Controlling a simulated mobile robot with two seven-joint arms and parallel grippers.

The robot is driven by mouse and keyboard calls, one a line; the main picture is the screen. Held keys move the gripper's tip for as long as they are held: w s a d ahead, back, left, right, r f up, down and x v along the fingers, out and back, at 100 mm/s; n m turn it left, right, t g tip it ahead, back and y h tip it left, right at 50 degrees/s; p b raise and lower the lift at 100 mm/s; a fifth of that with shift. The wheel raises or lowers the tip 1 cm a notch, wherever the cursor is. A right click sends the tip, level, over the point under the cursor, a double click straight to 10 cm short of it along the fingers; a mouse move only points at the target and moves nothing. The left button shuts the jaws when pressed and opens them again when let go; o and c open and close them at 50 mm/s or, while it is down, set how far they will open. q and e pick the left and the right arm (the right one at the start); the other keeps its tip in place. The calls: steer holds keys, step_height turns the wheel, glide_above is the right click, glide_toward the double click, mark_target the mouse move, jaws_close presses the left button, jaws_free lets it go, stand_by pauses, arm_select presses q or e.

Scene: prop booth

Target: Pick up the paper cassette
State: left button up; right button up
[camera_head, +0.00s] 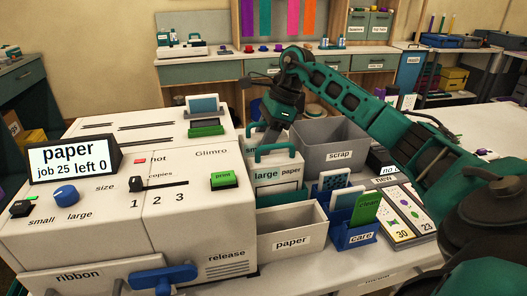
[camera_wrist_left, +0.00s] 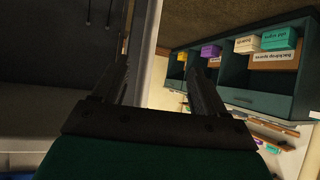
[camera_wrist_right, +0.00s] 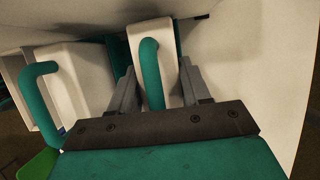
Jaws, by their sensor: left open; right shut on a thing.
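The large paper cassette (camera_head: 264,174), white with a teal handle, stands beside the printer (camera_head: 100,210). Behind it is a second cassette (camera_head: 250,143), mostly hidden, with a label starting "sm". My right gripper (camera_head: 271,130) reaches down behind the large cassette. In the right wrist view, my right gripper (camera_wrist_right: 155,90) is shut on the teal handle of a white cassette (camera_wrist_right: 143,38), apparently the rear one. The large cassette (camera_wrist_right: 72,80) appears left of it there. My left gripper (camera_wrist_left: 165,85) is open and empty, and outside the head view. The printer screen (camera_head: 72,162) reads "paper", "job 25 left 0".
A grey scrap bin (camera_head: 328,158) stands right of the cassettes. An open paper box (camera_head: 290,240) and blue care box (camera_head: 350,236) stand in front. Cards (camera_head: 407,212) lie at the right. The left wrist view shows shelves (camera_wrist_left: 240,95). Bare tabletop lies along the front edge.

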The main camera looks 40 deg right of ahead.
steer(key=shift+r, duration=0.1)
steer(key=shift+r, duration=0.5)
arm_select(q)
steer(key=r+p, duration=0.1)
steer(key=p, duration=0.1)
steer(key=s+a+r+p, duration=0.1)
steer(key=p, duration=0.1)
steer(key=shift+a+r, duration=0.15)
steer(key=shift+a, duration=0.05)
arm_select(e)
step_height(320, 180, up, 19)
arm_select(q)
steer(key=shift+d, duration=0.15)
arm_select(e)
steer(key=shift+f, duration=0.1)
